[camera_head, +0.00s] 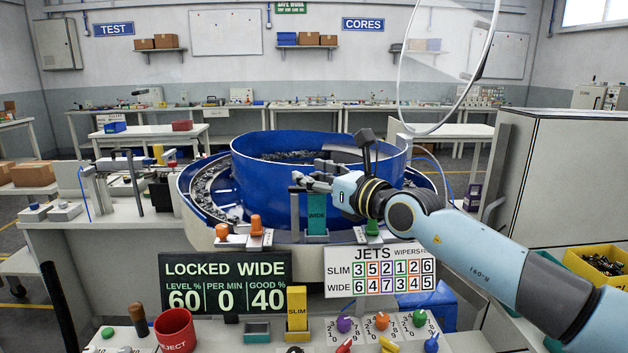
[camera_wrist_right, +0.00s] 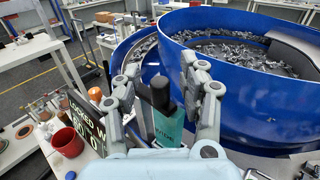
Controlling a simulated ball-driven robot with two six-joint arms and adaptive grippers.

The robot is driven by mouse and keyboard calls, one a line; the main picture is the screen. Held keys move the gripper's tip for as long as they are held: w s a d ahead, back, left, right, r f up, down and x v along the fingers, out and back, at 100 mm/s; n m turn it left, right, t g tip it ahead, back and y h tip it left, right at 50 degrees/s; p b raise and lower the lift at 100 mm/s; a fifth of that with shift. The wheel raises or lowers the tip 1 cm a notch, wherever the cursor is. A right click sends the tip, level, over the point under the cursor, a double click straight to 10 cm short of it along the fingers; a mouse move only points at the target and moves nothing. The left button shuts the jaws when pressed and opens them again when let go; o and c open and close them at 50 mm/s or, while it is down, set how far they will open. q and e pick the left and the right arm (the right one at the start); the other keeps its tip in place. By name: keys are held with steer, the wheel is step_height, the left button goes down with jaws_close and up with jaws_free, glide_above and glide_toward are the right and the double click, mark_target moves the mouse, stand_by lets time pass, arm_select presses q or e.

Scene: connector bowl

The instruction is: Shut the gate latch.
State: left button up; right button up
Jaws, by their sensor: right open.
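The teal block marked WIDE (camera_head: 317,222) stands upright at the front of the blue bowl (camera_head: 260,178). It also shows in the right wrist view (camera_wrist_right: 170,132), with a dark upright knob (camera_wrist_right: 160,92) beside it. My right gripper (camera_head: 308,183) is open at the top of the teal block, its fingers on either side of the knob in the wrist view. I cannot tell whether they touch it. Which part is the gate latch is unclear. My left gripper is out of view.
A sign reading LOCKED WIDE (camera_head: 225,282) and a white JETS board (camera_head: 380,271) stand below the bowl. A yellow SLIM block (camera_head: 297,308), a red REJECT cup (camera_head: 175,330) and coloured knobs stand in front. A grey cabinet (camera_head: 565,180) is at the right.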

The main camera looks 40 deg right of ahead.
jaws_close()
steer(key=shift+w+a, duration=0.1)
steer(key=shift+a, duration=0.05)
stand_by(0.5)
